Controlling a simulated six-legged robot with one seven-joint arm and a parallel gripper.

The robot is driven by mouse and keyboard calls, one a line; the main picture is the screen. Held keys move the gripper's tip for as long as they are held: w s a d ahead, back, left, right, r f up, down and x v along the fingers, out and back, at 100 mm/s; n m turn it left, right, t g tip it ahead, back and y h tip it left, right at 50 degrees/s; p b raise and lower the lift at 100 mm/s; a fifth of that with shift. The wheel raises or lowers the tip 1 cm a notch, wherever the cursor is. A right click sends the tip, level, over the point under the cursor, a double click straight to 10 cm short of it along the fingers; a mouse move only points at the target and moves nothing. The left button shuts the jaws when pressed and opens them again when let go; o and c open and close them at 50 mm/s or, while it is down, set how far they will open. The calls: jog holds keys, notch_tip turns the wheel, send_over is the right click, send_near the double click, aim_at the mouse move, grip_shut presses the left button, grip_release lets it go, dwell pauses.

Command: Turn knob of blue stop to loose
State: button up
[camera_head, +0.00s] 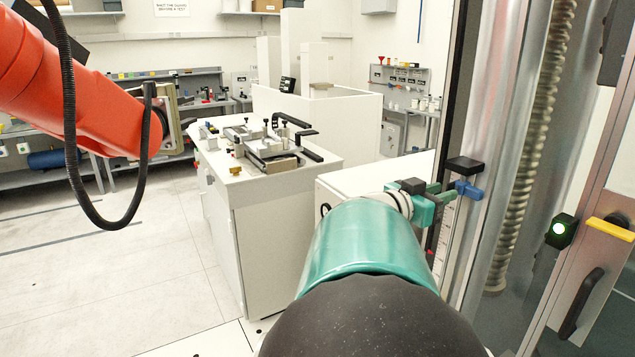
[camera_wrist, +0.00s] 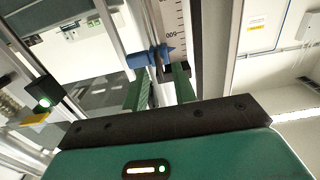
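The blue stop (camera_head: 468,189) sits on the upright rail of the testing machine, just past my gripper's tips. In the wrist view the blue stop (camera_wrist: 150,57) lies across the rail, with a pointed end toward a printed scale (camera_wrist: 173,22). A small dark part below it may be its knob; I cannot tell its setting. My gripper (camera_head: 449,192) reaches toward the stop from the left.
A black block (camera_head: 464,165) is just above the blue stop. A threaded column (camera_head: 530,150) and a door with a yellow handle (camera_head: 610,229) stand to the right. A white bench (camera_head: 272,205) with fixtures and an orange robot arm (camera_head: 80,85) are left. Floor at left is clear.

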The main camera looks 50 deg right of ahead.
jog(key=shift+x, duration=1)
grip_shut()
jog(key=shift+n, duration=0.3)
jog(key=n, duration=0.4)
jog(key=shift+w, duration=0.15)
jog(key=n, duration=0.4)
jog(key=shift+n, duration=0.4)
jog(key=n, duration=0.3)
jog(key=shift+w+n, duration=0.1)
jog(key=shift+n, duration=0.2)
jog(key=n, duration=0.4)
jog(key=shift+f+n, duration=0.15)
jog(key=shift+n, duration=0.25)
